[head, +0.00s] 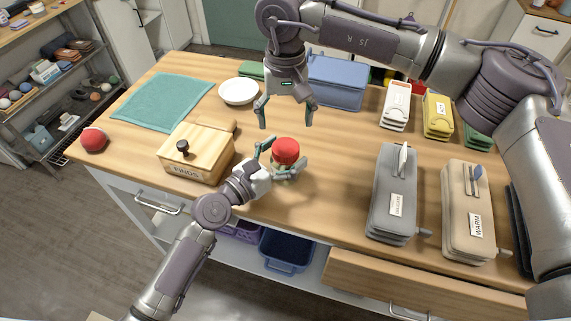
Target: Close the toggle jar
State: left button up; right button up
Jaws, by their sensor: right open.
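A small jar-like thing with a rounded red top (286,150) stands on the wooden worktop near the middle of the head view. I take it to be the toggle jar; its body is mostly hidden and no toggle shows clearly. My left gripper (282,157) reaches it from the lower left, with one finger on each side. I cannot tell whether the fingers press on it. My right gripper (286,112) hangs just above and behind the red top, fingers pointing down, open and empty.
A wooden box (208,158) marked FINDS stands left of my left gripper. Grey (392,200) and beige (466,215) cases stand right. A drawer (400,280) is open in front.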

aim_at(286, 147)
pick_arm(q)
grip_shut()
pick_arm(e)
jog(key=shift+c, duration=1.1)
jog(key=n, duration=0.4)
jog(key=shift+f, duration=4)
